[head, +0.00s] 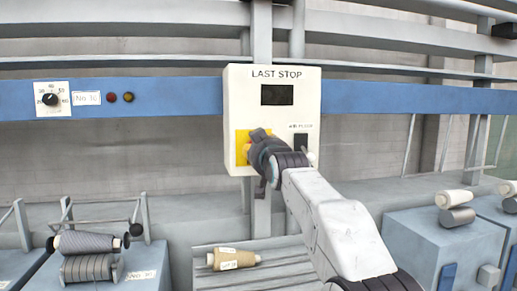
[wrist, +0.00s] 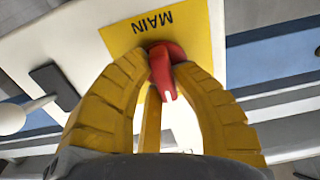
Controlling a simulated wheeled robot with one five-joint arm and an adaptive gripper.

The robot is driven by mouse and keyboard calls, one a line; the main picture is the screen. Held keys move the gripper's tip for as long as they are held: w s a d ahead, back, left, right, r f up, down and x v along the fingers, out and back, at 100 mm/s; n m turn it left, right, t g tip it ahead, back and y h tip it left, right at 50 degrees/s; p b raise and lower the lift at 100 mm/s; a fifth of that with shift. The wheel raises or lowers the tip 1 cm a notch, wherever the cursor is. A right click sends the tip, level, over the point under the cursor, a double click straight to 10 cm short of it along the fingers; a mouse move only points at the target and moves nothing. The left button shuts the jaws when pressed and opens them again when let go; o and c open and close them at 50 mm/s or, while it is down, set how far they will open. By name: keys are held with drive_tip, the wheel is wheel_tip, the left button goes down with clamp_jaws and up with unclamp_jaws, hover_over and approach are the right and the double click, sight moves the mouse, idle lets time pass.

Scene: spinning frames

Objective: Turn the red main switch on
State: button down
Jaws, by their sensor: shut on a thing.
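The red main switch (wrist: 163,68) sits on a yellow plate (wrist: 190,38) marked MAIN, seen upside down in the wrist view. My gripper (wrist: 160,70) has its yellow fingers closed on the red switch, one on each side. In the head view the yellow plate (head: 240,140) is at the lower left of a white box (head: 273,84) labelled LAST STOP. There my gripper (head: 254,140) covers most of the plate and hides the red switch.
The white box also has a dark display (head: 277,95) and a black switch (head: 300,141). A dial (head: 50,99) is on the blue rail at left. A thread cone (head: 234,259) lies on the ribbed surface below. Spools (head: 90,242) are at lower left.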

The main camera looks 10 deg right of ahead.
drive_tip(key=m, duration=0.4)
drive_tip(key=shift+f, duration=0.15)
drive_tip(key=m, duration=0.4)
drive_tip(key=shift+f+m, duration=0.15)
drive_tip(key=shift+m, duration=0.25)
drive_tip(key=m, duration=0.4)
drive_tip(key=shift+f, duration=0.1)
drive_tip(key=shift+a+f+m+b, duration=0.1)
drive_tip(key=shift+m+b, duration=0.2)
drive_tip(key=shift+m, duration=2.1)
drive_tip(key=c, duration=1)
unclamp_jaws()
drive_tip(key=shift+s, duration=5.95)
